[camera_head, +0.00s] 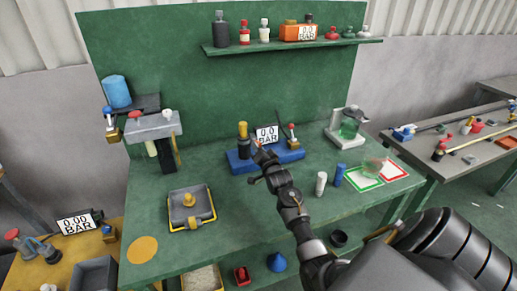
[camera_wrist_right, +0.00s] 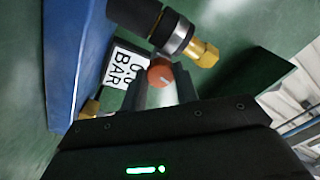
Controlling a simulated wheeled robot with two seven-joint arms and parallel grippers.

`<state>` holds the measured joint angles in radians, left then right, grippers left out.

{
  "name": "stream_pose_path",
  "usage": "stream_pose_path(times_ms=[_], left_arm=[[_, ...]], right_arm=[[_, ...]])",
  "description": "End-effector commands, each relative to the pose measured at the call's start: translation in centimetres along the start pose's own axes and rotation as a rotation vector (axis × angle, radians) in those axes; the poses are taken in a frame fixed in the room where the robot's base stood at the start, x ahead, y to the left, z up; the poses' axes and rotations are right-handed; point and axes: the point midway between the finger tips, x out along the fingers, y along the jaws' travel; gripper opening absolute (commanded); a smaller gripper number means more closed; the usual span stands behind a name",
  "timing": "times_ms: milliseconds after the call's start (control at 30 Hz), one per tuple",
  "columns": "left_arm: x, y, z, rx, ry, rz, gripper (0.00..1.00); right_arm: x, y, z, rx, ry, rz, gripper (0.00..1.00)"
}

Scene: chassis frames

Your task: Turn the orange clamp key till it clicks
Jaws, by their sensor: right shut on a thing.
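The orange clamp key shows in the wrist view as a round orange-red knob (camera_wrist_right: 160,71) with a pale mark on its face. My right gripper (camera_wrist_right: 163,88) is shut on it, one dark finger on each side. In the head view the right gripper (camera_head: 260,156) reaches the front of the blue base (camera_head: 289,157), and the key is mostly hidden there. A black cylinder with a brass-yellow top (camera_head: 243,132) stands on the base, left of the gripper. Behind it is a "0.0 BAR" readout (camera_head: 267,134). My left gripper is out of view.
A grey tray (camera_head: 191,207) lies left.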

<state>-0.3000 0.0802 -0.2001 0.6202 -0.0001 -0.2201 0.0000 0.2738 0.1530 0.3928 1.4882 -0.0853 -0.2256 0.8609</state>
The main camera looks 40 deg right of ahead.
Motion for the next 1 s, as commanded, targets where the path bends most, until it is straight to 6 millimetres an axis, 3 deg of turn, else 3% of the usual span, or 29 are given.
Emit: stream_pose_path(times_ms=[633, 667, 800, 1000], left_arm=[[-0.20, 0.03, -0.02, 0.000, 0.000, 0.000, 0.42], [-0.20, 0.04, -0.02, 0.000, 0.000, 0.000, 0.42], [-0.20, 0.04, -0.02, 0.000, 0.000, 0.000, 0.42], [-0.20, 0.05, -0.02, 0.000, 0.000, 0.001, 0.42]], right_arm=[[0.03, -0.11, 0.01, 0.051, 0.000, -0.002, 0.07], [0.03, -0.11, 0.01, 0.051, 0.000, -0.002, 0.31], [0.02, -0.08, -0.02, 0.050, 0.000, -0.002, 0.50], [0.00, -0.02, -0.05, 0.050, 0.001, -0.001, 0.52]])
